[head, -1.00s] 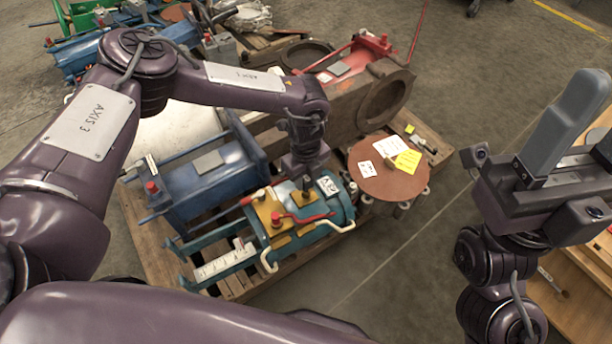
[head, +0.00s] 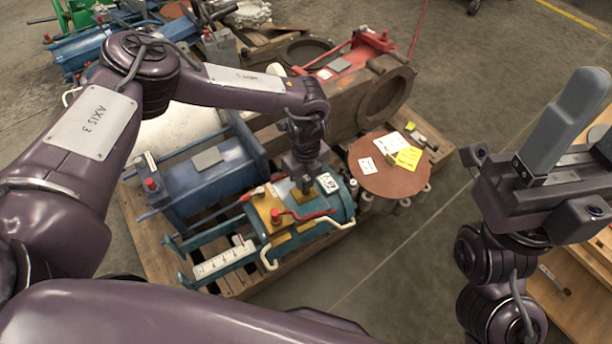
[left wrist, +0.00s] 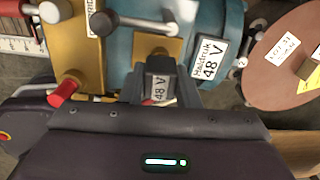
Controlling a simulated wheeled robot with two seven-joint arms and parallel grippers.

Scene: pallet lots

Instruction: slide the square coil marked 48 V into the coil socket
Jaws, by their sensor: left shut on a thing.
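My left gripper (head: 304,184) is pointing down over the teal cylinder unit (head: 340,207), close to its gold block (head: 270,208). In the left wrist view the gripper (left wrist: 160,92) is shut on a dark square coil (left wrist: 160,68) with a white 48 V label. A gold plate (left wrist: 172,46) on the teal body lies just beyond the coil; a socket opening is not clearly visible. I cannot tell whether the coil touches the plate. A Haldruk 48 V label (left wrist: 209,58) is on the teal body beside it. My right gripper (head: 560,130) is raised at the right, away from the unit.
A blue cylinder unit (head: 210,170) stands left on the wooden pallet (head: 150,235). A brown disc (head: 375,180) with notes is at right. Floor (head: 400,270) is clear.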

